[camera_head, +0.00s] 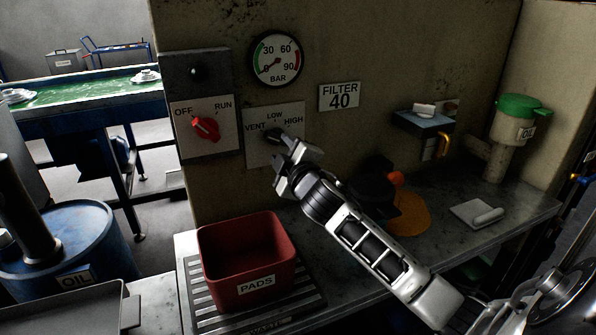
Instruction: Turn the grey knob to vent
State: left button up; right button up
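The grey knob (273,134) sits on a pale wall plate (257,153) marked VENT at left, LOW at top and HIGH at right. It is small and dark, and its pointer direction is hard to make out. My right gripper (281,151) reaches up to this plate from the lower right. Its two fingers are apart, with a gap between the tips. The upper fingertip lies close to the knob's lower right side; I cannot tell whether it touches. The gripper covers the plate's lower right part. My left gripper is not in view.
A red knob (206,129) marked OFF and RUN is on the plate to the left. A gauge (277,60) hangs above. A red PADS bin (247,262) stands on the bench below. A FILTER 40 sign (339,96) and small shelf (422,122) are to the right.

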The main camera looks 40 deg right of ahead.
jog(key=v, duration=0.9)
jog(key=shift+s+b, duration=0.15)
jog(key=shift+b, duration=0.3)
